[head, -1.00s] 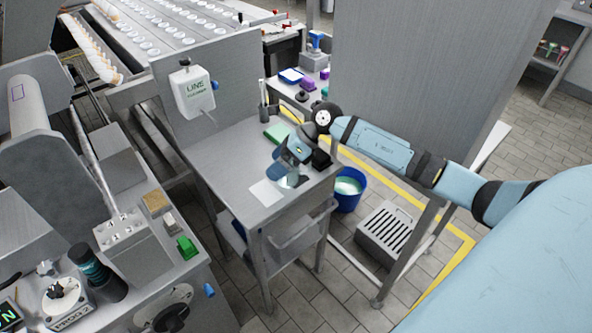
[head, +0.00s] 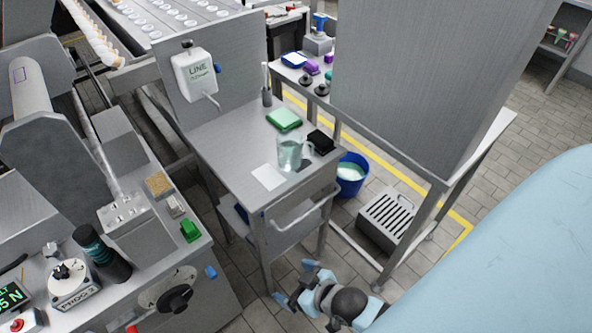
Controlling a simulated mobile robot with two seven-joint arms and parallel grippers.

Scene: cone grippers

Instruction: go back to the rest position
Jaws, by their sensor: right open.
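My right gripper (head: 297,282) is low in the head view, in front of the steel cart (head: 224,145) and below its push handle. Its two light blue fingers are apart with nothing between them. Much of my right arm lies outside the picture or behind the large light blue part of my body at the lower right. A clear jug (head: 290,154) with liquid stands upright on the cart top, apart from the gripper. My left gripper is not in view.
On the cart are a green sponge (head: 284,119), a black block (head: 320,142) and a white card (head: 268,177). A blue bucket (head: 350,180) and a grey slotted crate (head: 386,220) stand on the floor. A control panel (head: 120,275) fills the lower left.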

